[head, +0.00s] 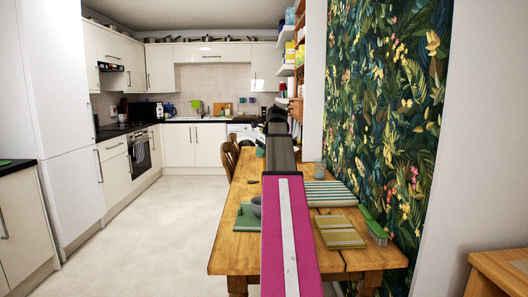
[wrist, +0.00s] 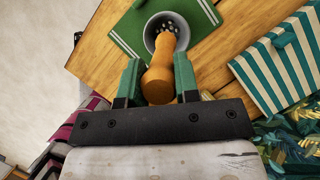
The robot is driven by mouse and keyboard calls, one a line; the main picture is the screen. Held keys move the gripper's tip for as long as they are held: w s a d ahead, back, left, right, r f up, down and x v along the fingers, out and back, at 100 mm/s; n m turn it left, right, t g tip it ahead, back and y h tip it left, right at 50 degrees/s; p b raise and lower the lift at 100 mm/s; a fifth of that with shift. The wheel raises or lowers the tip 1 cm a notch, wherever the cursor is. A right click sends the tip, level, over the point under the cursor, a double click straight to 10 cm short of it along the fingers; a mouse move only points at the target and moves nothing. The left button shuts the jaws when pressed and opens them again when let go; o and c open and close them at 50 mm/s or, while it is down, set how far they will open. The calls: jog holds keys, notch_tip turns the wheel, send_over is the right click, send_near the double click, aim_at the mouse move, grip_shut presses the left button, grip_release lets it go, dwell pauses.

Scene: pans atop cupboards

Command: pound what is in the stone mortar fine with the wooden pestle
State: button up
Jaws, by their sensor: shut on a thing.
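My gripper (wrist: 156,64) has its green fingers either side of the orange-brown wooden pestle (wrist: 158,83) and is shut on it. The pestle's far end overlaps the mouth of the grey stone mortar (wrist: 148,32) in the wrist view; I cannot tell whether it touches the contents. Several small pale and dark bits (wrist: 169,24) show inside the mortar. The mortar stands on a green cloth (wrist: 203,14) with pale stripes. In the head view the mortar (head: 256,205) is partly hidden by my arm, and the gripper is not clearly visible.
The wooden table (head: 232,250) also bears a teal-and-white striped cloth (head: 330,194), a yellowish striped mat (head: 339,232), a green brush (head: 374,228) and a glass (head: 319,169). The leafy wall (head: 385,110) borders the table's right. Open floor (head: 150,230) lies to the left.

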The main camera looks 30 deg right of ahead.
aim_at(263, 167)
jog(key=shift+f, duration=3.35)
grip_shut()
jog(key=shift+f, duration=1.25)
jog(key=shift+r, duration=1.35)
jog(key=shift+f, duration=0.2)
jog(key=shift+f, duration=1.1)
jog(key=shift+r, duration=0.1)
